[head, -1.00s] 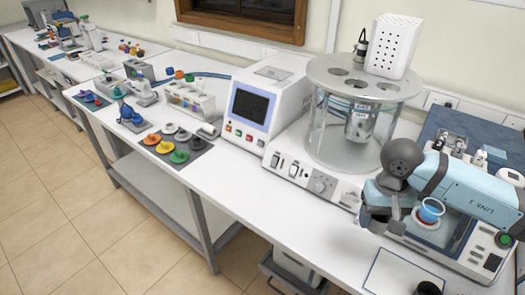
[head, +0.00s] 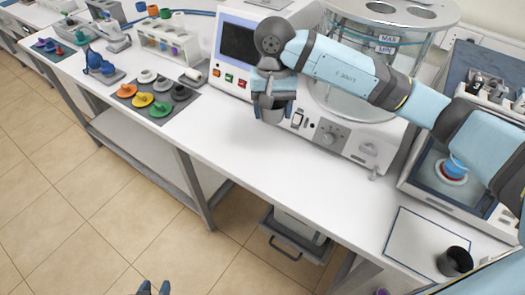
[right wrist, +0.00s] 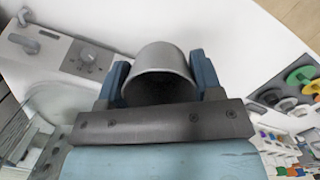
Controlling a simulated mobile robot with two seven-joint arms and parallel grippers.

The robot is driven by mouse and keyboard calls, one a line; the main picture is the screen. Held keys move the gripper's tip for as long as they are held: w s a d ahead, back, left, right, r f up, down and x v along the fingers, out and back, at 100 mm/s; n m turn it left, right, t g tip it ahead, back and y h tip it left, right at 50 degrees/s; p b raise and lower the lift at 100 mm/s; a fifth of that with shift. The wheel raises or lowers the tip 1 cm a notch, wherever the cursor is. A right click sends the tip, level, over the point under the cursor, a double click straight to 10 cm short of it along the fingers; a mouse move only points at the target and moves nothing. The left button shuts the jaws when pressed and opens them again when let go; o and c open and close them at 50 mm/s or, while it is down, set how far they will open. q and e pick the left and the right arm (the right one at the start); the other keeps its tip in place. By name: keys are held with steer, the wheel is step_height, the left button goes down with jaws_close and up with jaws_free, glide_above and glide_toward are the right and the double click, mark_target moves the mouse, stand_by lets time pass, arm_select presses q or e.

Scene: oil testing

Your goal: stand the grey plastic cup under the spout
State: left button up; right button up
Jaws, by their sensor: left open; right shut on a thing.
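The grey plastic cup (head: 272,113) is held between the fingers of my right gripper (head: 272,98), in front of the bath machine's left part. In the right wrist view the grey cup (right wrist: 160,72) sits between the two blue fingers, its open rim toward the camera. The spout (head: 374,172) seems to be the small tap at the lower right front of the bath machine; the cup is well to its left and apart from it. Only the fingertips of my left gripper (head: 153,288) show at the bottom edge, open and empty.
The bath machine (head: 345,140) has a glass jar on top. Colored lids lie on a grey mat (head: 180,110) at left. The white bench front between is clear.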

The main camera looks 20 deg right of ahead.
mark_target(271, 162)
step_height(271, 162, down, 16)
steer(key=shift+f+p, duration=0.1)
steer(key=shift+p, duration=0.8)
steer(key=shift+f+b, duration=0.25)
steer(key=shift+b, duration=0.05)
steer(key=o, duration=0.9)
steer(key=shift+r, duration=0.1)
steer(key=shift+r, duration=0.1)
